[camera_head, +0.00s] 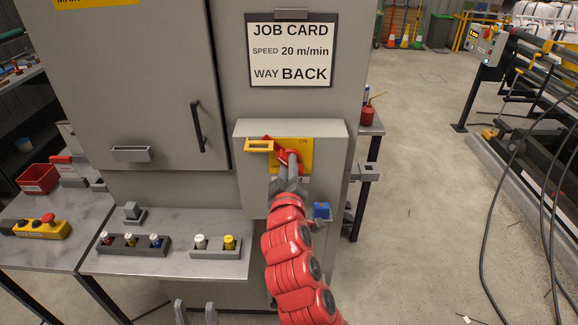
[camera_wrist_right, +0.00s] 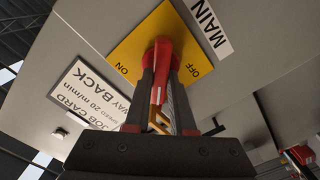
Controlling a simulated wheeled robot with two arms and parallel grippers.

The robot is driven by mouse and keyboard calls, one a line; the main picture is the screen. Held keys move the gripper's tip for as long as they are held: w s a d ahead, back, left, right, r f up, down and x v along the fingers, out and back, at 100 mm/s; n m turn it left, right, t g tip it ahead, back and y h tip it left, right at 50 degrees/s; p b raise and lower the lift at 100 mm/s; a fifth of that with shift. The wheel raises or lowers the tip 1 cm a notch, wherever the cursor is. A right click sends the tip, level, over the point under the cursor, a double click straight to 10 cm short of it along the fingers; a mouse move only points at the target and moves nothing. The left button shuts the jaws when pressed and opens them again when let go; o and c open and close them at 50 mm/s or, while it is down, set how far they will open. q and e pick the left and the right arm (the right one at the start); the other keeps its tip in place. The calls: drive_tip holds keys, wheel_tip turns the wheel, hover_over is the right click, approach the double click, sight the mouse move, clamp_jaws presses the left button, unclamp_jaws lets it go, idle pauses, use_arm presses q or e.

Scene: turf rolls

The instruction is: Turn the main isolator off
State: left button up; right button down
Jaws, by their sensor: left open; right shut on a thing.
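The main isolator is a grey box (camera_head: 245,185) on the cabinet front, with a yellow plate (camera_head: 306,160) marked ON and OFF. Its red handle (camera_head: 289,155) is partly hidden by my right gripper (camera_head: 287,178). In the right wrist view the red handle (camera_wrist_right: 162,60) lies between the two fingers of my right gripper (camera_wrist_right: 160,85), which is shut on it. ON is left of the handle there and OFF right; I cannot tell its exact setting. My left gripper (camera_head: 195,312) is open and empty at the bottom edge, below the bench.
A yellow rectangular loop (camera_head: 259,146) sticks out beside the handle. A blue item (camera_head: 321,210) is at the box's lower right. A job card (camera_head: 291,50) hangs above. A bench (camera_head: 180,262) with small knobs stands left. Open floor (camera_head: 410,220) lies right.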

drive_tip(key=n, duration=0.4)
drive_tip(key=shift+a+n+p, duration=0.15)
drive_tip(key=shift+n+p, duration=0.15)
drive_tip(key=shift+p, duration=0.05)
drive_tip(key=n, duration=0.4)
drive_tip(key=shift+f+p, duration=0.25)
drive_tip(key=shift+p, duration=0.15)
drive_tip(key=shift+n, duration=0.3)
drive_tip(key=c, duration=0.8)
unclamp_jaws()
drive_tip(key=shift+o, duration=0.2)
drive_tip(key=shift+s, duration=0.1)
